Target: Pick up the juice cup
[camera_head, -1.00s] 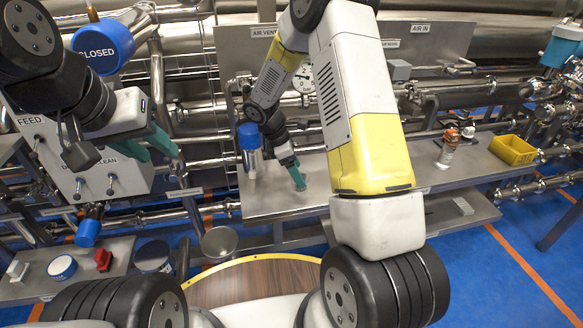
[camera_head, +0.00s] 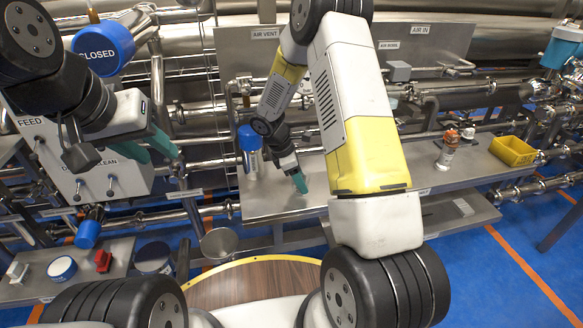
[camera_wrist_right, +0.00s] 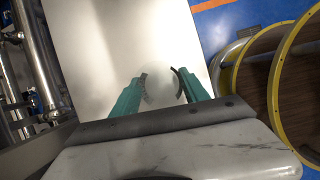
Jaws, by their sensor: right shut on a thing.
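My right gripper (camera_head: 301,186) is low over the left part of the steel bench, pointing down. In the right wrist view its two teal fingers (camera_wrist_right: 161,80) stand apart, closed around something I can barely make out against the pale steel. I take it to be the juice cup, but its shape and contents do not show clearly. In the head view the fingers hide the held thing. My left gripper (camera_head: 162,155) is open and empty in front of the grey valve panel, well left of the bench.
The steel bench (camera_head: 262,205) has a blue-lidded container (camera_head: 250,150) left of my right gripper. Further right stand a clear bottle with an orange top (camera_head: 447,150) and a yellow bin (camera_head: 512,150). A round wooden table (camera_head: 255,285) is in front. Pipes run behind.

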